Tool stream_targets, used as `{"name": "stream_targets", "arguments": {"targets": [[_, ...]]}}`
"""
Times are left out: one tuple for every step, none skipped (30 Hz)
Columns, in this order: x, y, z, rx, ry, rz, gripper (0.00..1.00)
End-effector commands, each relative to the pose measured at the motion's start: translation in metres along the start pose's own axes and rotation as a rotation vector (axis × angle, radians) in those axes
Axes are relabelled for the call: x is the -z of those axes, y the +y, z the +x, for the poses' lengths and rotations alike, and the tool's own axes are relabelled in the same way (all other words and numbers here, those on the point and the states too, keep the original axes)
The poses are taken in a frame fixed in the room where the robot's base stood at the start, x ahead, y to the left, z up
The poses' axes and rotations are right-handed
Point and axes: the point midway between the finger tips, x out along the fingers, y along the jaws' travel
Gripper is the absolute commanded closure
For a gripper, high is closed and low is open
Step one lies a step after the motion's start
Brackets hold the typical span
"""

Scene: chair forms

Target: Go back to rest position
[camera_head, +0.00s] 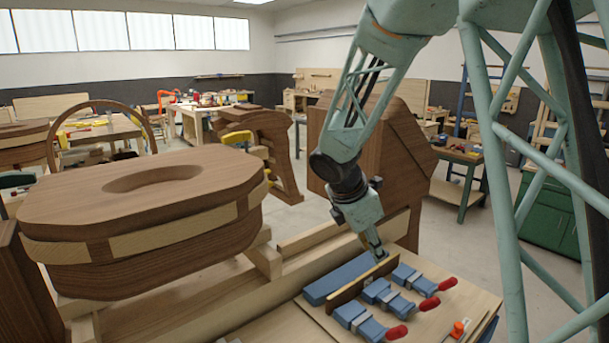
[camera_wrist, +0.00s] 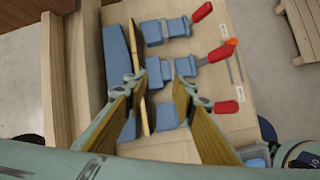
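My gripper (camera_head: 379,252) points down over the front bench in the head view. In the wrist view, my gripper (camera_wrist: 156,92) has its two fingers spread well apart, with nothing held between them. Below it are several blue clamps with red handles, one of them a middle clamp (camera_head: 387,297). A thin wooden strip (camera_head: 362,281) stands on edge between the clamps and a long blue block (camera_head: 340,277). The strip (camera_wrist: 132,48) passes close to the left finger in the wrist view; I cannot tell whether they touch.
The clamps lie on a pale wooden board (camera_head: 283,325). A large wooden chair-seat form (camera_head: 142,215) stands at left and a tall wooden form (camera_head: 372,150) stands behind my gripper. An orange-handled tool (camera_head: 458,328) lies at the board's front right. A green cabinet (camera_head: 553,212) is at right.

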Motion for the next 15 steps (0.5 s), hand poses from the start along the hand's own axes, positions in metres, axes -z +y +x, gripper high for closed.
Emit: {"name": "stream_targets", "arguments": {"targets": [[-0.004, -0.007, -0.006, 0.000, 0.003, 0.038, 0.75], [-0.007, -0.011, -0.010, 0.000, 0.005, 0.059, 0.75], [-0.009, -0.017, -0.015, 0.002, 0.008, 0.089, 0.75], [-0.011, -0.022, -0.018, 0.003, 0.010, 0.112, 0.75], [-0.013, -0.026, -0.022, 0.004, 0.012, 0.133, 0.75], [-0.015, -0.032, -0.026, 0.005, 0.015, 0.163, 0.75], [-0.017, -0.036, -0.030, 0.005, 0.018, 0.185, 0.75], [-0.018, -0.040, -0.034, 0.006, 0.021, 0.208, 0.75], [-0.020, -0.046, -0.038, 0.007, 0.024, 0.236, 0.75], [-0.022, -0.051, -0.042, 0.009, 0.026, 0.257, 0.75], [-0.023, -0.055, -0.045, 0.010, 0.029, 0.280, 0.75], [-0.025, -0.061, -0.049, 0.011, 0.032, 0.308, 0.75], [-0.026, -0.066, -0.053, 0.012, 0.034, 0.331, 0.75], [-0.027, -0.070, -0.056, 0.014, 0.037, 0.353, 0.75], [-0.029, -0.077, -0.060, 0.015, 0.041, 0.382, 0.75]]}}
